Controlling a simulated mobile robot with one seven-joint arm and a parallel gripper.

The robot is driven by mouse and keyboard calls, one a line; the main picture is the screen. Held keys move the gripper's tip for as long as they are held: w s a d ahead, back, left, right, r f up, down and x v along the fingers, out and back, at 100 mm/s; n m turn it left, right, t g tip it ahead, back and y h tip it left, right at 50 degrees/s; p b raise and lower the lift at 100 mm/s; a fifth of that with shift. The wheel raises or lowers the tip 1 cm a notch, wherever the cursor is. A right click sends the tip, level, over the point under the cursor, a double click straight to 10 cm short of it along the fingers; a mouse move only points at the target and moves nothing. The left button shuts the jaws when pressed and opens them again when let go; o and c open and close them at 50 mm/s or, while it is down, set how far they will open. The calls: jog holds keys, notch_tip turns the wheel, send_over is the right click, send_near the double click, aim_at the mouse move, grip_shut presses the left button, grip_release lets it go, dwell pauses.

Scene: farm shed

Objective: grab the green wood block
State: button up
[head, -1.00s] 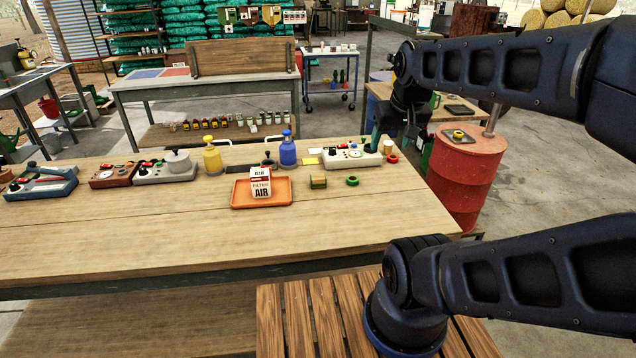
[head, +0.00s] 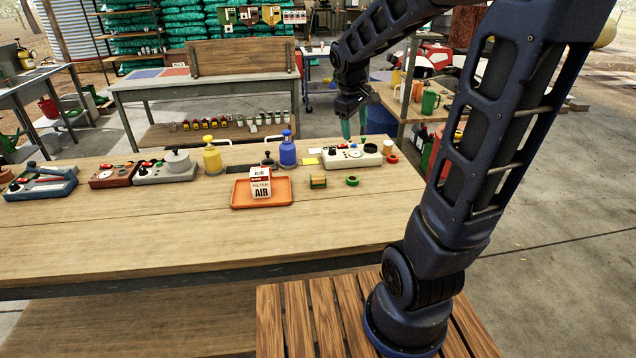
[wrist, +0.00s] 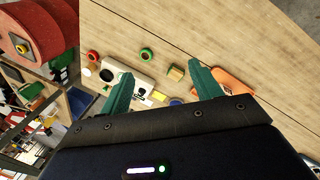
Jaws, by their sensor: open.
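The green wood block (head: 318,181), a small block with wood-coloured and green faces, lies on the wooden table (head: 150,225) just right of the orange tray (head: 236,193). It also shows in the wrist view (wrist: 176,73), between the finger directions and nearer the right finger. My gripper (head: 354,126) is above the far part of the table, behind and to the right of the block, fingers pointing down. In the wrist view its two teal fingers (wrist: 160,70) are spread apart with nothing held.
A white filter box (head: 260,186) sits on the tray. A green ring (head: 352,181) lies right of the block, a red ring (head: 392,159) farther right. Behind stand a pale control box (head: 350,155), a blue bottle (head: 288,152) and a yellow bottle (head: 212,158). The table's front is clear.

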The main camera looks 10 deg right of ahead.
jog(key=w+a+f+n+g+h, duration=0.1)
jog(key=w+a+f+n, duration=0.45)
jog(key=w+f, duration=0.35)
jog(key=n+h, duration=0.2)
jog(key=n, duration=0.3)
send_near(318, 176)
jog(key=shift+m+g, duration=0.25)
jog(key=shift+g, duration=0.15)
jog(key=x, duration=0.5)
jog(key=shift+f, duration=0.3)
jog(key=shift+y, duration=0.3)
jog(key=shift+w+x, duration=0.1)
jog(key=shift+x, duration=1.25)
jog(key=shift+w+x, duration=0.15)
jog(key=shift+x, duration=1.25)
jog(key=shift+d+r, duration=0.1)
jog(key=shift+r, duration=0.05)
jog(key=c, duration=1.1)
